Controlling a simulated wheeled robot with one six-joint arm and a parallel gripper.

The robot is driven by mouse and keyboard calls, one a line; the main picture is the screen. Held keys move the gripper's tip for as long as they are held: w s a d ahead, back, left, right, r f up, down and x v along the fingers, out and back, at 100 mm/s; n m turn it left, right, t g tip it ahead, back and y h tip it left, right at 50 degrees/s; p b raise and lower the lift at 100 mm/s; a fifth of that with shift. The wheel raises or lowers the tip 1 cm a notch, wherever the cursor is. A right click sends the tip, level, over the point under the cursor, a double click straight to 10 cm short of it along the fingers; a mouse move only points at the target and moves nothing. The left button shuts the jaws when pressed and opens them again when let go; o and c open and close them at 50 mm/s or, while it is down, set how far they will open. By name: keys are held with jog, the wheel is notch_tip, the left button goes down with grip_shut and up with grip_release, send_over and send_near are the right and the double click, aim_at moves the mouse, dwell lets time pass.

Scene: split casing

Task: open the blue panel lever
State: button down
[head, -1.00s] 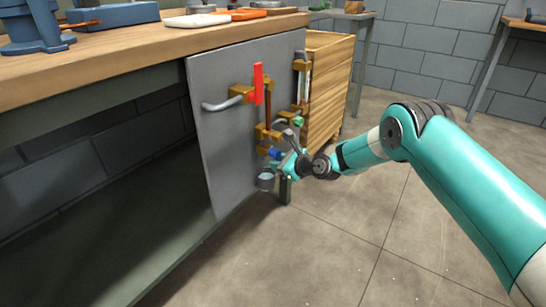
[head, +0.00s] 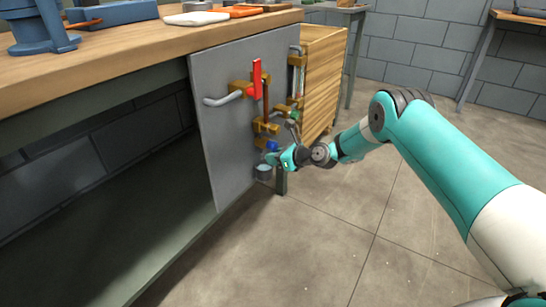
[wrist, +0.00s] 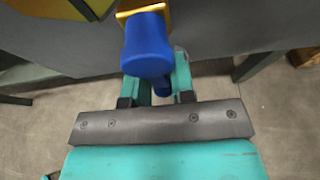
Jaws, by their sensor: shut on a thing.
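The blue panel lever (head: 271,146) is low on the grey panel, on a brass-coloured mount. In the wrist view its thick blue end (wrist: 147,45) rises in front of the mount, and more blue shows between the fingers. My gripper (head: 276,158) is at the blue lever, reaching in from the right. In the wrist view my gripper (wrist: 165,80) has its two teal fingers on either side of the lower blue part and is shut on it. The wide blue end hides part of the left finger and the exact contact.
The grey panel (head: 215,130) hangs under the wooden workbench (head: 130,55). It also carries a red lever (head: 256,78), a grey curved handle (head: 222,100) and a small grey cup (head: 264,172). A wooden drawer unit (head: 322,80) stands behind. The floor at right is clear.

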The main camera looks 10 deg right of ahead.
jog(key=c, duration=1.1)
grip_release()
jog(key=shift+f, duration=0.1)
jog(key=shift+s+d+r, duration=0.15)
jog(key=shift+r, duration=0.05)
jog(key=p+v, duration=0.5)
jog(key=v, duration=1.2)
jog(key=shift+r+p, duration=0.1)
jog(key=shift+p, duration=0.25)
